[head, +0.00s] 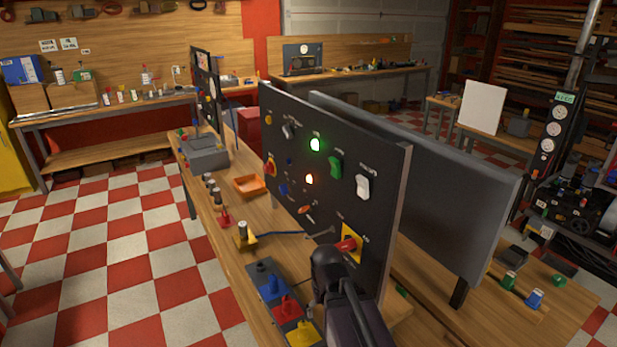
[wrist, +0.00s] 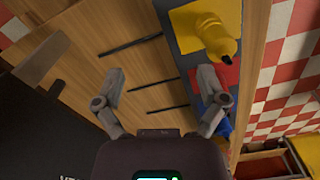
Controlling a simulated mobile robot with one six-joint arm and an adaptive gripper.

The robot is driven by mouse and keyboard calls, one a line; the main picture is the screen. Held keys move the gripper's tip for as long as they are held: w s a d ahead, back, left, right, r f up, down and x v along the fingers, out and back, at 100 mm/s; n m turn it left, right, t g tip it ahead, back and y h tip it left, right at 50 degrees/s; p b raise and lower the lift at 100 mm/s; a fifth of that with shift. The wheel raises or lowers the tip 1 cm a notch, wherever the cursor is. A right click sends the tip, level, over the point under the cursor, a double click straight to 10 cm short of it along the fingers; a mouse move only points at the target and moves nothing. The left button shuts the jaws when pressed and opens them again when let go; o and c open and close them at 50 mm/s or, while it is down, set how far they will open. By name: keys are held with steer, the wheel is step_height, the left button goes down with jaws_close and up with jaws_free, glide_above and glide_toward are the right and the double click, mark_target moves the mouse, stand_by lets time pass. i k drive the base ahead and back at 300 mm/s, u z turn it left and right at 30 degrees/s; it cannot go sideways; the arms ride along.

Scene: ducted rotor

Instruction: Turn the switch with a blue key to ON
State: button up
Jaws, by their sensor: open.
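On the black upright panel (head: 345,135) in the head view, a small blue part (head: 283,189) sits low on the left side; I cannot tell its position or read its label. Another blue part (head: 272,285) stands on a blue plate on the bench, in a row with a red part (head: 287,309) and a yellow part (head: 303,334). My gripper (wrist: 160,82) is open and empty in the wrist view. The yellow part (wrist: 214,38) and a blue part (wrist: 218,118) lie beyond or beside its right finger. In the head view my arm hides the panel's lower right area.
A red knob on a yellow plate (head: 352,243) is close to my arm on the panel. Lit green (head: 315,144) and orange (head: 309,179) lamps, a green switch (head: 335,166) and a white switch (head: 362,187) are above. An orange tray (head: 249,186) lies on the bench.

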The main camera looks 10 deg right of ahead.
mark_target(283, 188)
steer(key=u, duration=0.05)
steer(key=k, duration=1.35)
steer(key=u, duration=0.35)
steer(key=i, duration=1.85)
steer(key=z, duration=0.15)
